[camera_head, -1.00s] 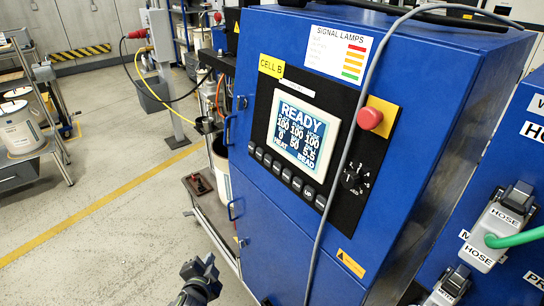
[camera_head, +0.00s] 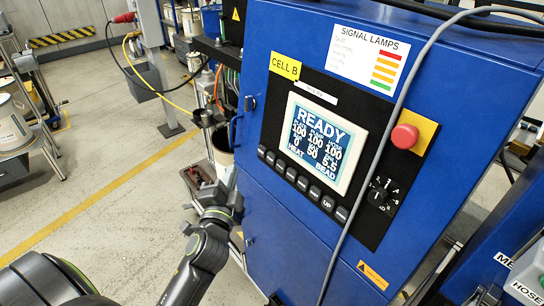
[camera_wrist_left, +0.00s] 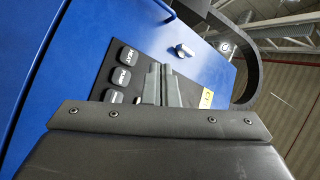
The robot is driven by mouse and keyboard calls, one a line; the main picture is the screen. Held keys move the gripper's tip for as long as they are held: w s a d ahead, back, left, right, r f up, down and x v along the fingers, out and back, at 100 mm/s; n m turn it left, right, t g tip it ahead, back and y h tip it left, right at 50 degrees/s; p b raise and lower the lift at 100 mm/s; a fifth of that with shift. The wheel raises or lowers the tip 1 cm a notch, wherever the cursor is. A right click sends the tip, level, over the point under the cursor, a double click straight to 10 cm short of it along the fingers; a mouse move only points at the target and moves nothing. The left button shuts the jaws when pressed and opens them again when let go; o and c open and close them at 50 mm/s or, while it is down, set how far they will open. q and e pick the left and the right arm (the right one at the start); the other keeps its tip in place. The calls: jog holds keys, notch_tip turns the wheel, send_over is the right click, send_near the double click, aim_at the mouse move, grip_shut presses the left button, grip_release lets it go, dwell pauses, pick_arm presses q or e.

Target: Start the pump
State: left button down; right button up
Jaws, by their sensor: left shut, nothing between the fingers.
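The blue pump cabinet (camera_head: 285,240) carries a black control panel with a lit screen (camera_head: 320,143) reading READY, 100 100 100, HEAT 0, 50, BEAD 5.5. A row of dark buttons (camera_head: 302,183) runs below the screen. My left gripper (camera_head: 229,184) is in front of the cabinet's left edge, below and left of the button row, apart from it in the head view. In the left wrist view its shut, empty fingers (camera_wrist_left: 160,84) overlap the panel beside a button labelled PUMP (camera_wrist_left: 121,77); contact cannot be told. My right gripper is not in view.
A red mushroom button (camera_head: 404,138) on a yellow plate and a rotary selector (camera_head: 381,193) sit right of the screen. A grey cable (camera_head: 370,170) hangs across the cabinet front. A drum (camera_head: 222,152) stands behind the gripper.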

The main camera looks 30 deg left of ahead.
pick_arm(q)
jog(key=b, duration=0.2)
send_near(267, 155)
jog(key=shift+s+a+r+x, duration=0.25)
jog(key=shift+a+x, duration=0.25)
jog(key=shift+x, duration=2.1)
jog(key=shift+w, duration=0.15)
jog(key=shift+w+d+b, duration=0.15)
jog(key=shift+w+b, duration=0.15)
jog(key=shift+w+d+f, duration=0.1)
jog(key=shift+w+d, duration=0.1)
jog(key=shift+w, duration=0.15)
dwell(0.5)
jog(key=shift+s, duration=0.1)
jog(key=shift+s+a, duration=0.35)
jog(key=shift+s, duration=0.35)
